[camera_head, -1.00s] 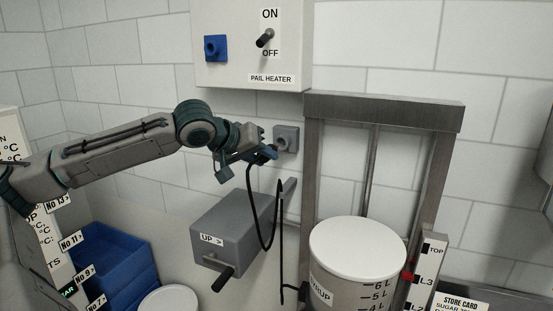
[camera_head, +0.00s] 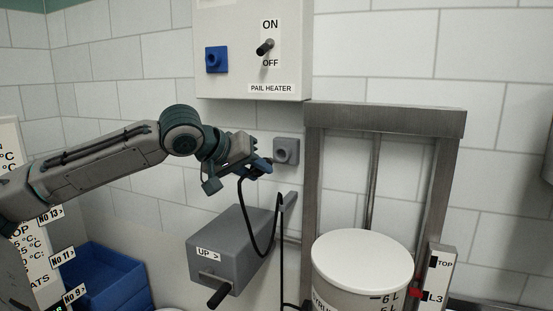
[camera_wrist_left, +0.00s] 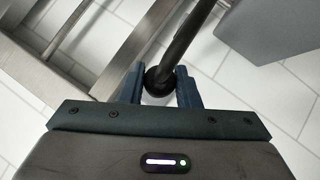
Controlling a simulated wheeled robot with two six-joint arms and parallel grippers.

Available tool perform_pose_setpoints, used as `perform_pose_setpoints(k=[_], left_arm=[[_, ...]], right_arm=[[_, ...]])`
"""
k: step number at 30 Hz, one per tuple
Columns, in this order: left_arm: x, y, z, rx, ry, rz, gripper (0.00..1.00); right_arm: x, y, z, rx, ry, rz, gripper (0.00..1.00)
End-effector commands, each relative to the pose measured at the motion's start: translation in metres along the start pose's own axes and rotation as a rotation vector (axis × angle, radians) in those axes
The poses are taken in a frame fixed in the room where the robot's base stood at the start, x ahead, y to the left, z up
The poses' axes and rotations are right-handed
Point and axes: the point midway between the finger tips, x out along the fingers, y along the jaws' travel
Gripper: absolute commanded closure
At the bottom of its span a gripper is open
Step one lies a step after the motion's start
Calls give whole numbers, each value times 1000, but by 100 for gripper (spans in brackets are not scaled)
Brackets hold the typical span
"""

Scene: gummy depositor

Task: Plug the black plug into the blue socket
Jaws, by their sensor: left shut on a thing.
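The blue socket (camera_head: 216,59) is on the left part of the grey pail heater panel, above my left gripper. My left gripper (camera_head: 262,167) is shut on the black plug (camera_wrist_left: 158,82), whose round body sits between the blue fingers in the left wrist view. In the head view the plug is mostly hidden by the fingers. A black cable (camera_head: 274,235) hangs from it in a loop. The gripper is beside a grey socket (camera_head: 286,150) on the wall; I cannot tell whether the plug touches it. My right gripper is not in view.
The panel (camera_head: 250,89) has an ON/OFF switch (camera_head: 265,47). Below my gripper is a grey box with a crank (camera_head: 233,250). A metal frame (camera_head: 385,118) with a white-lidded pail (camera_head: 362,258) stands at right. Blue crates (camera_head: 101,277) are at lower left.

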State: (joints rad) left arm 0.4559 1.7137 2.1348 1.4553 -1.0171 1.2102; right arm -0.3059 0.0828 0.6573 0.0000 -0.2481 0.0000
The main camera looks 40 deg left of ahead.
Motion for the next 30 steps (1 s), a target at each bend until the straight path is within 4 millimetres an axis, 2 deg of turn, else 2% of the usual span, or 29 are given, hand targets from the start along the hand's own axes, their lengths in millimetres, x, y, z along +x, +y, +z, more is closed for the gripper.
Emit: perform_pose_setpoints(k=[5,8,10,14,18,21,24,27,30], left_arm=[[-2,0,-3,3,2,-3,100],[-13,0,-15,25,10,-25,100],[-28,0,-32,55,20,-52,100],[-70,-2,-72,136,34,-127,100],[-126,-6,-114,231,37,-211,100],[-165,-8,-137,289,31,-260,100],[-197,-9,-152,335,21,-296,100],[-221,-10,-162,368,12,-319,100],[-235,-12,-167,388,3,-331,100]], right_arm=[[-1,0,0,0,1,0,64],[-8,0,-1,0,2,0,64],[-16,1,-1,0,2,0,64],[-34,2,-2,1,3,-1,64],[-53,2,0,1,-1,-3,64],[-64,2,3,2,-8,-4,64],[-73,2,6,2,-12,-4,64],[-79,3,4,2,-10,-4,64],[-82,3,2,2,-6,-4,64]])
